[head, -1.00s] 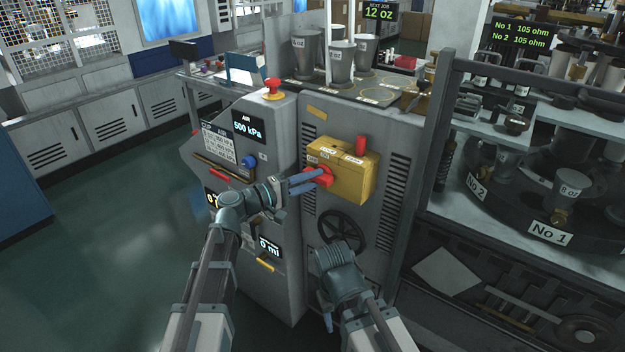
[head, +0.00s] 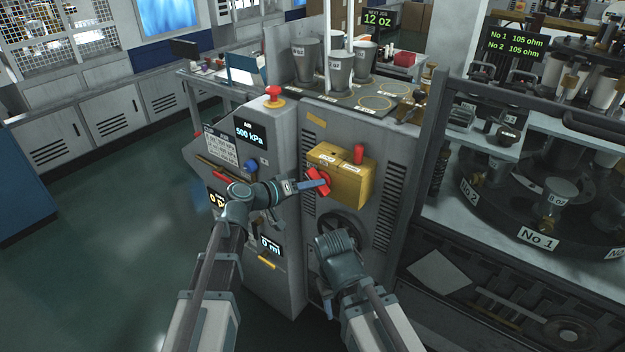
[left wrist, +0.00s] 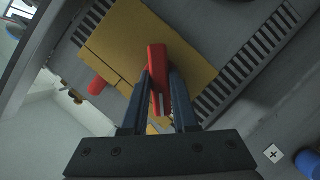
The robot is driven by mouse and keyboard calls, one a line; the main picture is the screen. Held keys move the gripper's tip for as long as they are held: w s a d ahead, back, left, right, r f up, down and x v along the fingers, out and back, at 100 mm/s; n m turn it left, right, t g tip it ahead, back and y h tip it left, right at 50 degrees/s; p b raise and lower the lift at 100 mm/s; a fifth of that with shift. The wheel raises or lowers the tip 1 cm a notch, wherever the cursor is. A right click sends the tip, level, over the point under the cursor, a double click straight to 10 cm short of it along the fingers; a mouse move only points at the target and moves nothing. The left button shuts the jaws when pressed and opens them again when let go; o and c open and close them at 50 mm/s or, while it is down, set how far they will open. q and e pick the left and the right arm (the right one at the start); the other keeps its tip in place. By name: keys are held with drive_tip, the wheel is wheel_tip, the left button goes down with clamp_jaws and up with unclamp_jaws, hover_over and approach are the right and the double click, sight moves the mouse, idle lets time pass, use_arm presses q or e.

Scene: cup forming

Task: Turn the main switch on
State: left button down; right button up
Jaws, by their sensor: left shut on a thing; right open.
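The main switch is a yellow box (head: 350,184) on the front of the grey machine, with a red rotary handle (head: 318,182) on its face. My left gripper (head: 322,184) is shut on this handle. In the left wrist view the red handle (left wrist: 158,62) stands between the two fingers of my left gripper (left wrist: 160,82), in front of the yellow plate (left wrist: 115,45). The handle slants in the head view. Small labels on the box are too small to read surely. My right gripper (head: 335,243) is open and empty below the box, its fingers mostly hidden.
A black handwheel (head: 345,228) sits under the box, partly behind my right gripper. A red upright knob (head: 358,154) stands on the box. A red mushroom button (head: 273,92) tops the left panel. Grey cups (head: 340,68) stand on top. A dark post (head: 432,130) rises at right.

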use_arm(q)
drive_tip(key=shift+s+d+m+t+y+p, duration=0.1)
drive_tip(key=shift+m+t+y+p, duration=0.45)
drive_tip(key=shift+m+y, duration=0.75)
drive_tip(key=shift+s+d+m+t+y+p, duration=0.1)
drive_tip(key=shift+m+t+y+p, duration=0.45)
drive_tip(key=shift+m, duration=1.35)
drive_tip(key=shift+y, duration=0.25)
drive_tip(key=c, duration=0.7)
unclamp_jaws()
drive_tip(key=shift+r, duration=0.1)
